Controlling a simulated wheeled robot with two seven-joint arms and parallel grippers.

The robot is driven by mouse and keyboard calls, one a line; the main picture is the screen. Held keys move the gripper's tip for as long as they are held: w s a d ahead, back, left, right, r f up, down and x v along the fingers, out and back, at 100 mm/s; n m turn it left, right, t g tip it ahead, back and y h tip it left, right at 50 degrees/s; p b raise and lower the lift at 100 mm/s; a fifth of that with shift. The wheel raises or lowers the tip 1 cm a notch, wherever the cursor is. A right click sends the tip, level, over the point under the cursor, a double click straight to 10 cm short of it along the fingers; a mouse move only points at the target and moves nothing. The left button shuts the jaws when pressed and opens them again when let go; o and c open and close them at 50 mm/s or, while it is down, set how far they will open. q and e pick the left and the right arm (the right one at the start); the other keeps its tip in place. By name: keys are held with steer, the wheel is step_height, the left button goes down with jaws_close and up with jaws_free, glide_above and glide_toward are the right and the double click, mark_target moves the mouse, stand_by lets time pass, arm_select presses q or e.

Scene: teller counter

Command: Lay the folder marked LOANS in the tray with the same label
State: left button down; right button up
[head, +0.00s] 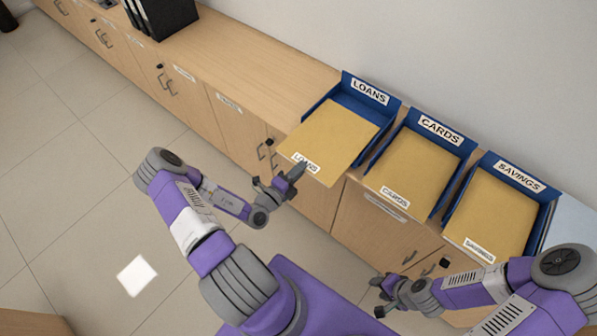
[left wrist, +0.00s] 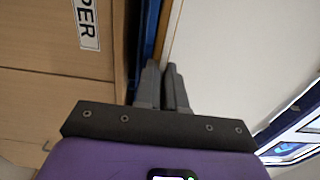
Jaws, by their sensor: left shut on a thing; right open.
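The tan LOANS folder (head: 328,138) lies mostly over the blue LOANS tray (head: 384,83), with its label end sticking out past the tray's open front and the counter edge. My left gripper (head: 297,172) is shut on the folder's front edge, next to its label. In the left wrist view the closed fingers (left wrist: 163,88) point at the thin edge of the folder (left wrist: 171,35), beside a blue tray wall (left wrist: 149,35). The folder hides most of the tray floor. My right gripper (head: 380,296) is open and empty, in front of the cabinets.
The CARDS tray (head: 467,152) and SAVINGS tray (head: 544,200) stand to the right, each holding a tan folder. Black binders (head: 160,16) stand far left on the wooden counter (head: 243,62). The counter between them and the LOANS tray is clear.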

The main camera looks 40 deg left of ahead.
mark_target(317, 155)
arm_select(q)
steer(key=shift+w+d+f+b, duration=0.15)
steer(key=shift+w+f+b, duration=0.15)
steer(key=shift+w+b, duration=0.95)
steer(key=shift+w+d+f+b, duration=0.1)
steer(key=shift+w+f+b, duration=0.4)
steer(key=shift+w, duration=1.35)
steer(key=shift+w+d+f+b, duration=0.15)
steer(key=shift+w+b, duration=0.9)
steer(key=shift+w, duration=0.5)
steer(key=shift+f, duration=0.25)
steer(key=c, duration=1.1)
jaws_free()
steer(key=shift+c, duration=0.2)
steer(key=shift+s, duration=0.1)
